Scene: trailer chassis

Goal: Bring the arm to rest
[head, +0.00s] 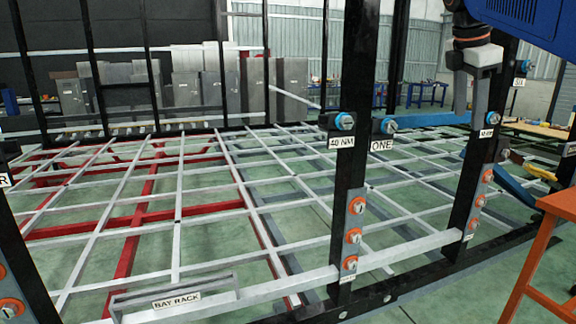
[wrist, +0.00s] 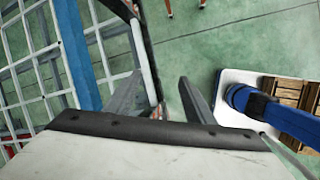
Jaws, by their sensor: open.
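My gripper (wrist: 157,92) is open in the wrist view, with two grey fingers spread apart and nothing between them. Green floor shows beyond the gap, and a dark upright edge is close to the left finger. In the head view my gripper (head: 469,100) hangs fingers down at the upper right, below the orange and white wrist of my arm. In that view it overlaps a black post (head: 478,165); I cannot tell whether they touch.
A black post (head: 350,150) carries a "40 NM" label and blue and orange fittings. A white lattice with red beams (head: 150,185) spans the left and middle. The bay rack (head: 175,300) is front left. An orange frame (head: 540,250) stands right.

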